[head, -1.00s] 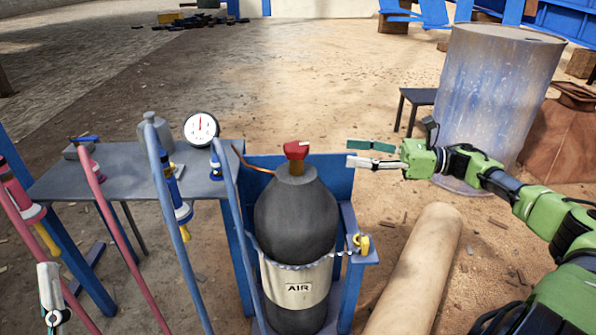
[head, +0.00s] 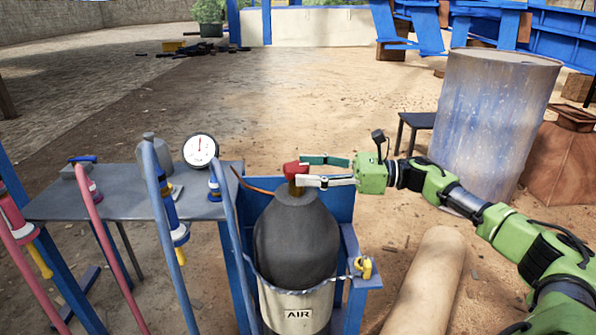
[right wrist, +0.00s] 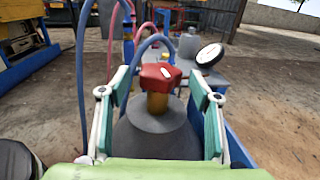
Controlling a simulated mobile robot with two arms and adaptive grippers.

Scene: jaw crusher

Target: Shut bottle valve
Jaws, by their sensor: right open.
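The bottle is a dark grey gas cylinder (head: 296,240) with an AIR label, upright in a blue stand. Its valve has a red knob (head: 294,169) on a brass neck on top. My right gripper (head: 305,172) is open, and its fingertips reach the knob from the right. In the right wrist view the red knob (right wrist: 160,76) and brass neck lie between the two spread fingers (right wrist: 160,100), with space visible on both sides. I cannot tell whether a fingertip touches the knob. My left gripper is not in view.
A grey table (head: 115,190) with a round gauge (head: 200,151) stands left of the cylinder. Blue and pink hoses (head: 165,235) hang in front of it. A yellow hook (head: 364,266) is on the stand's right side. A large drum (head: 495,120) stands at right.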

